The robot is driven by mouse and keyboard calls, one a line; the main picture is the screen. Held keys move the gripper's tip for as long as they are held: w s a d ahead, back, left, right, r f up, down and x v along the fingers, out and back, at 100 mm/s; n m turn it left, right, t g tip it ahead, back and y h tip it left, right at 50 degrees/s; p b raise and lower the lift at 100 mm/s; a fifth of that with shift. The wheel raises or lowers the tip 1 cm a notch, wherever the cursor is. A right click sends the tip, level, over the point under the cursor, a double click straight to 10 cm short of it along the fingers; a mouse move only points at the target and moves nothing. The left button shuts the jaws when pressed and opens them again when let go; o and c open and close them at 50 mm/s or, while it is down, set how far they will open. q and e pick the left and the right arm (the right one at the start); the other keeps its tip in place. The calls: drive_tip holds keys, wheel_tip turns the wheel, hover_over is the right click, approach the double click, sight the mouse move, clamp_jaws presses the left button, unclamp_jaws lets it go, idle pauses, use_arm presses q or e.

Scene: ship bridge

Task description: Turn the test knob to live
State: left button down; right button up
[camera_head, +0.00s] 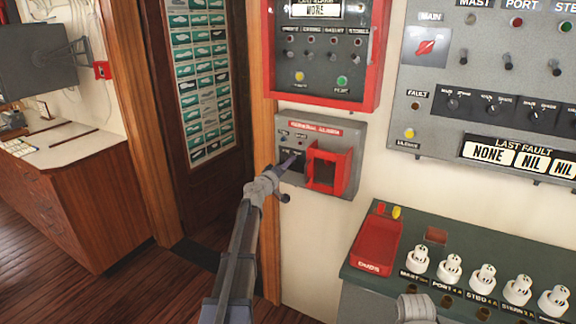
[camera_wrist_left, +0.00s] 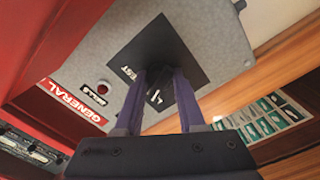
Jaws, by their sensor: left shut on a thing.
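The grey general alarm panel (camera_head: 345,133) is on the wall, with a red frame (camera_head: 328,170) on its right part. My left gripper (camera_head: 287,165) reaches the panel's lower left, beside that frame. In the left wrist view, its two purple fingers (camera_wrist_left: 162,86) are shut on the black test knob (camera_wrist_left: 156,97), one on each side. The knob has a white mark and sits on a black plate (camera_wrist_left: 160,45) lettered TEST. The gripper hides the knob in the head view.
A red-framed alarm panel (camera_head: 372,90) is directly above. A grey fault panel (camera_head: 436,135) is at the upper right. A green-topped console (camera_head: 455,235) with white knobs and a red tray (camera_head: 377,243) stands at the lower right. A wooden door post (camera_head: 262,90) is just left.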

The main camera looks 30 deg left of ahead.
use_arm(q)
drive_tip(key=shift+n, duration=1.3)
drive_tip(key=c, duration=0.5)
unclamp_jaws()
drive_tip(key=shift+s, duration=0.15)
drive_tip(key=s, duration=0.7)
drive_tip(key=shift+s+a, duration=0.15)
drive_tip(key=shift+s, duration=0.15)
